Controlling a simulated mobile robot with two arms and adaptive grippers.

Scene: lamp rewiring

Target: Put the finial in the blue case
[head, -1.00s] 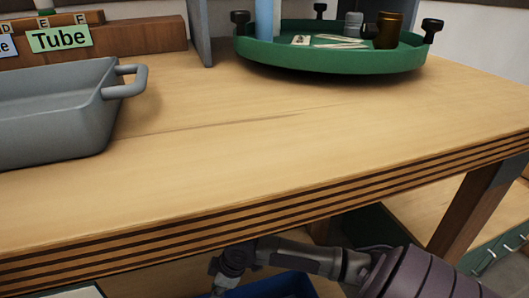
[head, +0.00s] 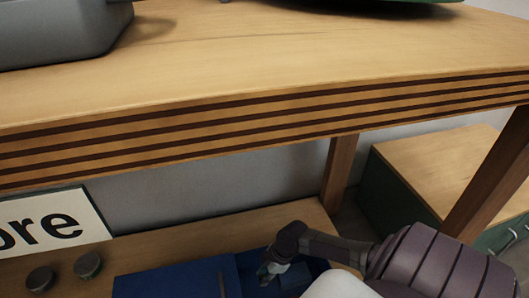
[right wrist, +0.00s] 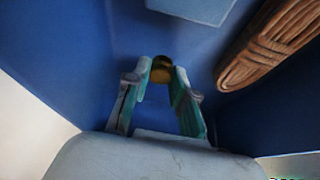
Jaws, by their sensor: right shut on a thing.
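The blue case (head: 178,283) is low in the head view, on a wooden surface below the tabletop. My right gripper (head: 268,274) reaches down into its right part. In the right wrist view, my right gripper (right wrist: 162,73) is shut on the finial (right wrist: 161,66), a small brass-coloured rounded piece between the teal finger pads. Blue case walls (right wrist: 75,50) surround the fingers. I cannot tell whether the finial touches the case floor. The finial is not clear in the head view. My left gripper is out of view.
In the case lie a brown corded bundle (right wrist: 265,45) right of the fingers and a light blue block (right wrist: 195,8) beyond them. The tabletop edge (head: 260,110) overhangs. Two round knobs (head: 88,264) and a sign reading "ore" (head: 50,224) are at left.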

